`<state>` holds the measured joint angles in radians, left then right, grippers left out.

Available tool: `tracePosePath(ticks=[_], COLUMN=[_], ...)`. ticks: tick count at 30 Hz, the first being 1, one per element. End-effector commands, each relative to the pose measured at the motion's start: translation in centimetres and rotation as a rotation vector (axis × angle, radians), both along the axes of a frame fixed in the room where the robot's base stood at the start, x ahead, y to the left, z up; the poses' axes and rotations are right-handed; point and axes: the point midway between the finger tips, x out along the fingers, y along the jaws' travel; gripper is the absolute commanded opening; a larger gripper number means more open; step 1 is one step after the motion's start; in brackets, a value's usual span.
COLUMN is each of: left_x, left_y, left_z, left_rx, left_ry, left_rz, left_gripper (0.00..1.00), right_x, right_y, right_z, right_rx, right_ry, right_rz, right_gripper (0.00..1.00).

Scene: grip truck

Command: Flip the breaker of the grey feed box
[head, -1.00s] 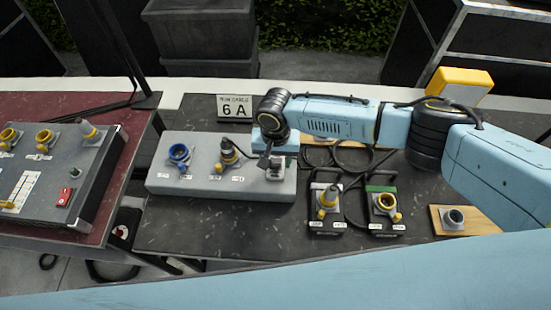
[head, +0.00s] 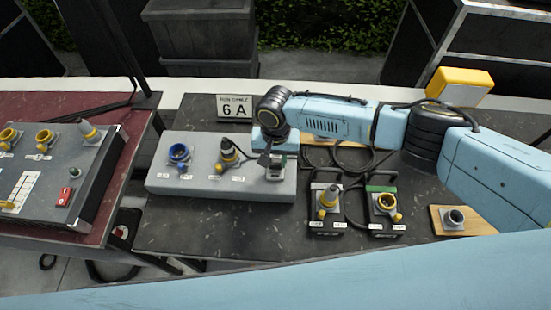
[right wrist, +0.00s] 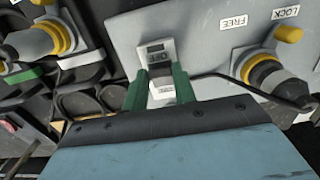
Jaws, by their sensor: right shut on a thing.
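The grey feed box (head: 208,190) lies on the dark table, with a blue socket (head: 179,153) at its left and a yellow-ringed connector (head: 228,154) in the middle. Its breaker (head: 276,173) sits at the right end. My right gripper (head: 268,158) is over that end and partly hides the breaker. In the right wrist view, the green fingers (right wrist: 160,80) close from both sides on the dark lever of the breaker (right wrist: 159,53). Labels FREE and LOCK show on the box (right wrist: 210,55). I cannot tell the lever's exact position. My left gripper is out of view.
Two black boxes with yellow connectors (head: 327,196) (head: 384,201) stand just right of the feed box. A wooden board with a socket (head: 453,217) lies further right. A "6 A" sign (head: 234,107) stands behind. A control panel (head: 50,180) is on the red table at left.

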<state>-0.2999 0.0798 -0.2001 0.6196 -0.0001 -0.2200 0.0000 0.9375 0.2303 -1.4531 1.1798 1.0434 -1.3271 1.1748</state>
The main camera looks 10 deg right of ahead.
Motion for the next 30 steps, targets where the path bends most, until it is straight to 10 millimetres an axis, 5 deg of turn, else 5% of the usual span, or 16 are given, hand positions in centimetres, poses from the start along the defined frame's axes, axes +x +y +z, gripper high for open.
tracePosePath(ticks=[8,30], left_x=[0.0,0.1], left_y=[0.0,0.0], left_z=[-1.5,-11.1], left_rx=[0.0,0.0], left_ry=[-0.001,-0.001], left_rz=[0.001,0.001], left_gripper=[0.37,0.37], right_x=[0.9,2.7], right_y=[-0.1,-0.5], right_z=[-0.2,-0.5], right_rx=[0.034,0.101], right_ry=[0.16,0.509], right_rz=[-0.005,0.0], right_gripper=[0.04,0.04])
